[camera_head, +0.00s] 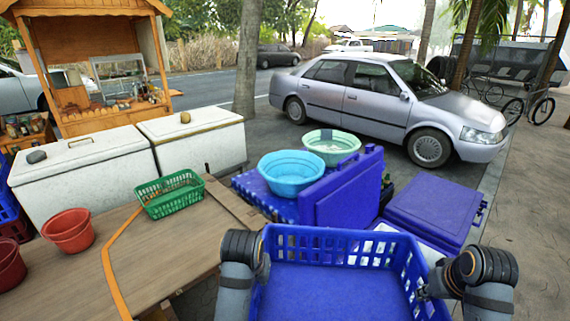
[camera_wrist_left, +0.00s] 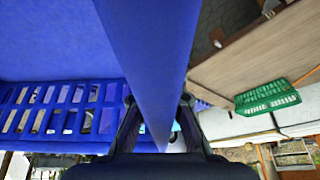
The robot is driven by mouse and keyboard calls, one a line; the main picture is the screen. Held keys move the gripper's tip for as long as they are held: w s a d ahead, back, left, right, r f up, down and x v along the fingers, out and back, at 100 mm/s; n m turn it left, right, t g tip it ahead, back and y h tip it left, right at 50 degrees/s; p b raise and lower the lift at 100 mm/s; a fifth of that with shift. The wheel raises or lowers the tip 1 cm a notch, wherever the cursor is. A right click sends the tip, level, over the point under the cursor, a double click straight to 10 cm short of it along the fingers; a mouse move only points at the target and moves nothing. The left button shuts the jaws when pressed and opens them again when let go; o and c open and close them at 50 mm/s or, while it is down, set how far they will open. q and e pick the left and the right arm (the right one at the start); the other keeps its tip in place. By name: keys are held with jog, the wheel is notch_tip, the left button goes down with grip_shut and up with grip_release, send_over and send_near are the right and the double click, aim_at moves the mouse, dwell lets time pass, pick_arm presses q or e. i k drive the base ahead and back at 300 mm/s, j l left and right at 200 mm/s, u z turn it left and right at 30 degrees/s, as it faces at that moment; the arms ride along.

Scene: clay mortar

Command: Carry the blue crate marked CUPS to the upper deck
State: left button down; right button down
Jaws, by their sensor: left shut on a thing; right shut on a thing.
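A blue crate (camera_head: 330,290) with slotted walls is held up in front of me in the head view, its inside empty. No CUPS marking shows. My left gripper (camera_head: 262,268) is at the crate's left wall, and my right gripper (camera_head: 425,288) is at its right wall. In the left wrist view, the left gripper (camera_wrist_left: 158,112) has its fingers on both sides of the blue crate wall (camera_wrist_left: 155,60), shut on it. The right fingers are partly hidden by the wrist. I cannot tell which surface is the upper deck.
A wooden table (camera_head: 160,250) at left holds a green basket (camera_head: 170,195) and red buckets (camera_head: 68,231). White chests (camera_head: 85,175) stand behind. Blue coolers (camera_head: 435,208) and basins (camera_head: 291,172) lie beyond the crate. Pavement at right (camera_head: 540,230) is clear.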

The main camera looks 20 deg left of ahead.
aim_at(197, 241)
jog(key=i+u, duration=0.2)
jog(key=u, duration=0.2)
jog(key=i+l+u, duration=0.2)
jog(key=u, duration=0.25)
jog(key=i+l+u, duration=0.15)
jog(key=u, duration=0.25)
jog(key=i+l+u, duration=0.2)
jog(key=u, duration=0.25)
jog(key=i+l+u, duration=0.25)
jog(key=k+l, duration=0.1)
